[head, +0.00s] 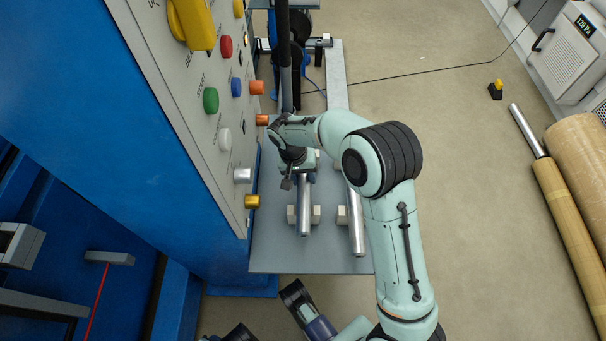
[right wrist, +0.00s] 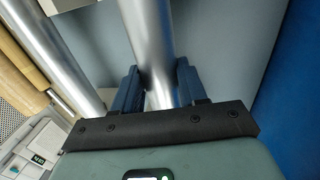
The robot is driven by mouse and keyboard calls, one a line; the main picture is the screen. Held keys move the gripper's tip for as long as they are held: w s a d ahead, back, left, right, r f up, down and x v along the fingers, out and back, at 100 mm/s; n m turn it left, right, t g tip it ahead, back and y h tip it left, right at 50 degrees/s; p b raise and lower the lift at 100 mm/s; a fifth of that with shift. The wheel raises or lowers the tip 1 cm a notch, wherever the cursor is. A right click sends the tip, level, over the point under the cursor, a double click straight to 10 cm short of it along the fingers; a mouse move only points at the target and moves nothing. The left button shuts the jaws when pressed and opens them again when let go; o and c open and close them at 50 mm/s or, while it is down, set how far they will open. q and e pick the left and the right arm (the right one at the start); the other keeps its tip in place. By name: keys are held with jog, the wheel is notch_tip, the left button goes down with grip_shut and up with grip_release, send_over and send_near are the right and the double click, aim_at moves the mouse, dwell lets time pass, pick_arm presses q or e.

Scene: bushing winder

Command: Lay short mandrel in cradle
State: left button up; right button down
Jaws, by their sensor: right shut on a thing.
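A short bare metal mandrel (head: 304,212) is in the grip of my right gripper (head: 299,178) above a grey shelf (head: 275,255). Its near end lies between two pale cradle blocks (head: 316,214). I cannot tell whether it rests in them or hangs just above. In the right wrist view the blue fingers (right wrist: 158,88) close on both sides of the mandrel (right wrist: 146,32). The wrist and forearm hide its far part in the head view.
A second, longer metal mandrel (head: 357,232) lies just right, with a pale block (head: 342,215) beside it. A control panel (head: 190,80) with knobs and buttons stands close on the left.

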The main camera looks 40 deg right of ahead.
pick_arm(q)
jog(key=shift+f, duration=0.15)
pick_arm(e)
jog(key=shift+f, duration=0.35)
dwell(0.4)
jog(key=c, duration=0.5)
grip_release()
